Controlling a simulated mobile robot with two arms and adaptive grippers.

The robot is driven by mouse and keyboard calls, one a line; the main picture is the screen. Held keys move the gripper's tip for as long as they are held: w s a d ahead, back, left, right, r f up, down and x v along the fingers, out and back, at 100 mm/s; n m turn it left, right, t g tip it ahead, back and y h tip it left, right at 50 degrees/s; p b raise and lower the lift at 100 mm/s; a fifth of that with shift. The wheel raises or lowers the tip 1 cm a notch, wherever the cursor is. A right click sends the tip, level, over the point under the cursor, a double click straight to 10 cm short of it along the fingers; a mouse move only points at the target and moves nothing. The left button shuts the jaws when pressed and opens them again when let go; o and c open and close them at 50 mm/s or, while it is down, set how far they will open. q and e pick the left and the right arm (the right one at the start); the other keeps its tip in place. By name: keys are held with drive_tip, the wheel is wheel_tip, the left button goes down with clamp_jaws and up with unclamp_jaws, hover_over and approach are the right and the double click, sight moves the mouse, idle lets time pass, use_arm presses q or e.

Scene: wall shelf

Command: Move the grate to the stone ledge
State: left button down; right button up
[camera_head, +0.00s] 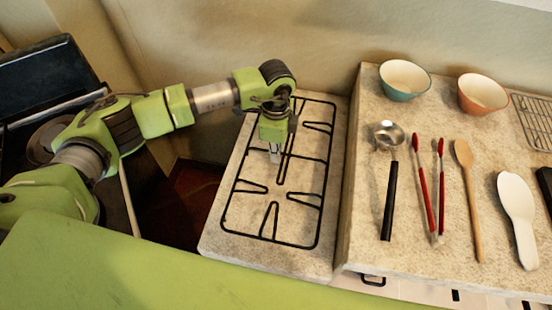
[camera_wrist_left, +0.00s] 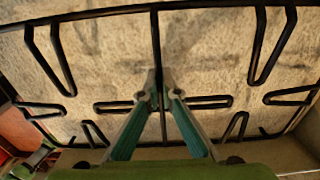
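The grate (camera_head: 321,190) is a black wire frame with inward prongs and a long middle bar. In the head view it is over the narrow speckled stone ledge (camera_head: 225,243); I cannot tell whether it touches the stone. My left gripper (camera_head: 275,156) points down at the grate's middle bar. In the left wrist view its two fingertips (camera_wrist_left: 159,78) close in on either side of the grate's bar (camera_wrist_left: 156,40), with almost no gap, and look shut on it. My right gripper is not in view.
A wider stone counter (camera_head: 360,225) stands right of the ledge across a thin gap. It holds a teal bowl (camera_head: 404,80), an orange bowl (camera_head: 482,94), a ladle (camera_head: 390,195), red tongs (camera_head: 424,185), a wooden spoon (camera_head: 468,185) and a white spoon rest (camera_head: 517,215). A wall is behind.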

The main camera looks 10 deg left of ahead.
use_arm(q)
drive_tip(key=shift+w+f, duration=0.1)
drive_tip(key=shift+f, duration=0.4)
drive_tip(key=shift+r, duration=0.1)
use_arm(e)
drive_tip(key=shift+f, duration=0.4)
use_arm(q)
drive_tip(key=c, duration=2.6)
unclamp_jaws()
drive_tip(key=shift+f, duration=0.2)
drive_tip(key=o, duration=0.3)
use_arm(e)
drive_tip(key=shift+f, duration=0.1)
use_arm(q)
drive_tip(key=shift+r, duration=0.15)
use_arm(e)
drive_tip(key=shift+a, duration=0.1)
